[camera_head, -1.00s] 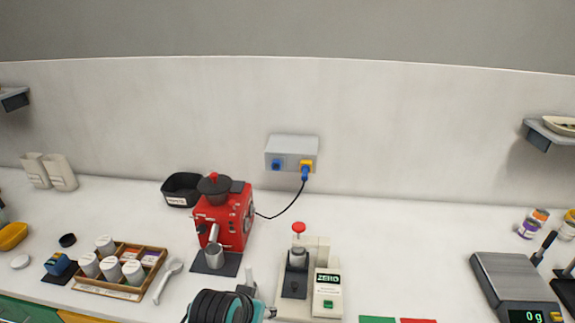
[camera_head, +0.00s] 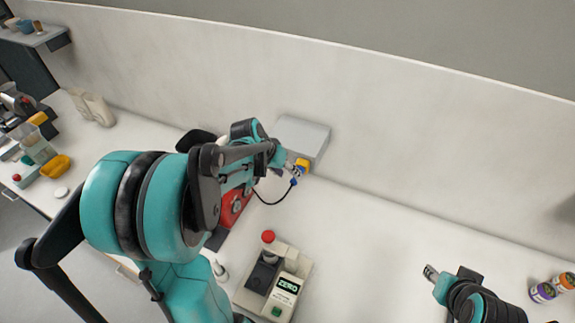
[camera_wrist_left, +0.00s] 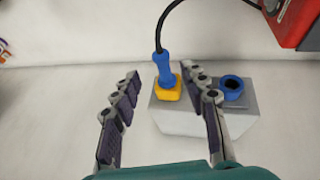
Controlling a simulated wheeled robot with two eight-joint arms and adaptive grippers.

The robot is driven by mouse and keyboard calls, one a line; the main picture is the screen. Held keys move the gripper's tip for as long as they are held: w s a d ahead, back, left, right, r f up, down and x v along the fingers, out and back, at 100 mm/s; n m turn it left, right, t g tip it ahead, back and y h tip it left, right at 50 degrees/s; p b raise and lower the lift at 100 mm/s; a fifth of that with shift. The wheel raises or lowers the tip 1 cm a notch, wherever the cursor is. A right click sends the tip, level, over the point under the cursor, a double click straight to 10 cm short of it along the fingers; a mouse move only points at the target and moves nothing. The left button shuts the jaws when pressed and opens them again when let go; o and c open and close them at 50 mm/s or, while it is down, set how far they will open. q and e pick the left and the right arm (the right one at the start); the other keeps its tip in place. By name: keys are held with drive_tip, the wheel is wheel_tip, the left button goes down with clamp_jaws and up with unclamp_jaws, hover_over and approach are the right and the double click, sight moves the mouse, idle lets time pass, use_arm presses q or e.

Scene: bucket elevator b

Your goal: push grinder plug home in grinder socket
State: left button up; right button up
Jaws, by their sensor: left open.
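The grinder plug (camera_wrist_left: 162,67) is blue, with a black cord. It stands at the yellow grinder socket (camera_wrist_left: 168,91) on the grey wall box; how deep it sits I cannot tell. In the head view the plug (camera_head: 293,181) shows below the yellow socket (camera_head: 302,164), partly behind my fingers. My left gripper (camera_head: 286,168) is open at the box front. In the left wrist view its fingers (camera_wrist_left: 160,75) stand on either side of the plug, apart from it. The red grinder (camera_head: 235,205) is mostly hidden behind my left arm. My right gripper (camera_head: 431,272) shows small at lower right; its jaws are unclear.
The grey box (camera_head: 301,137) also carries a blue socket (camera_wrist_left: 232,86) beside the yellow one. A cream device with a red knob (camera_head: 268,237) stands on the counter below. Labelled jars (camera_head: 543,292) stand at right. The counter right of the cream device is mostly clear.

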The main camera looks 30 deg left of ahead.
sight(293, 180)
use_arm(q)
drive_tip(key=x, duration=0.5)
drive_tip(key=shift+s+a, duration=0.1)
drive_tip(key=shift+a, duration=0.1)
drive_tip(key=shift+d+f, duration=0.2)
drive_tip(key=shift+f, duration=0.2)
drive_tip(key=shift+a, duration=0.1)
drive_tip(key=shift+c, duration=0.9)
clamp_jaws()
